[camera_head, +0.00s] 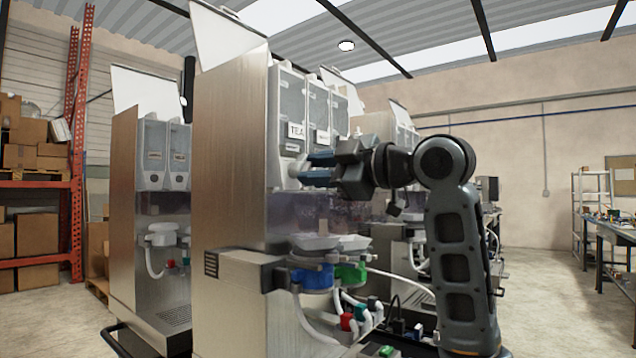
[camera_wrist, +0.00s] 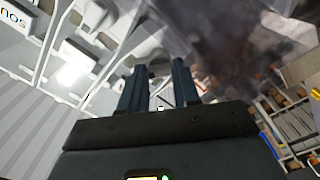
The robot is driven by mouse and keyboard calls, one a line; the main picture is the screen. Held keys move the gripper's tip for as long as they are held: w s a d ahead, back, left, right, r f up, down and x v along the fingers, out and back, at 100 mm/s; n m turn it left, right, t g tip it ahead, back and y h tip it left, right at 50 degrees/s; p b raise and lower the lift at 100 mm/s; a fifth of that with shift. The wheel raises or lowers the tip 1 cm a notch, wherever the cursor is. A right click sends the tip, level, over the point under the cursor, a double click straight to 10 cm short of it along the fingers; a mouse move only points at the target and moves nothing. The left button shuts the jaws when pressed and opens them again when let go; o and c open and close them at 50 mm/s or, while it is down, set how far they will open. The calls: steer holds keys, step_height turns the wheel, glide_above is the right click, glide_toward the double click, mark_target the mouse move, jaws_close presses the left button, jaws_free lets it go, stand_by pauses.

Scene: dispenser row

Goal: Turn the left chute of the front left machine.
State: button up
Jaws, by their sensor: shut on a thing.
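The nearest dispensing machine (camera_head: 228,165) is a tall steel cabinet with a raised lid. Its left canister (camera_head: 292,100) carries a TEA label, with another canister (camera_head: 318,110) beside it. The left chute (camera_head: 281,172) is a pale part at the foot of the left canister, mostly hidden by my gripper. My gripper (camera_head: 304,169) reaches in from the right, fingers level, and is shut on this chute. In the wrist view my gripper (camera_wrist: 158,78) shows two dark fingers with a narrow gap; the chute cannot be made out clearly there. The chute's exact angle cannot be told.
Below are a blue-collared mixing bowl (camera_head: 312,278) and a green-collared one (camera_head: 350,272), with white hoses. A second machine (camera_head: 150,200) stands to the left, and others stand behind my arm. Open floor lies at the right, before a workbench (camera_head: 615,232).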

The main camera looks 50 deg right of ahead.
steer(key=shift+f+n+b, duration=0.1)
steer(key=shift+n+b, duration=2.05)
steer(key=shift+n, duration=1.35)
steer(key=o, duration=1.1)
steer(key=shift+c, duration=0.2)
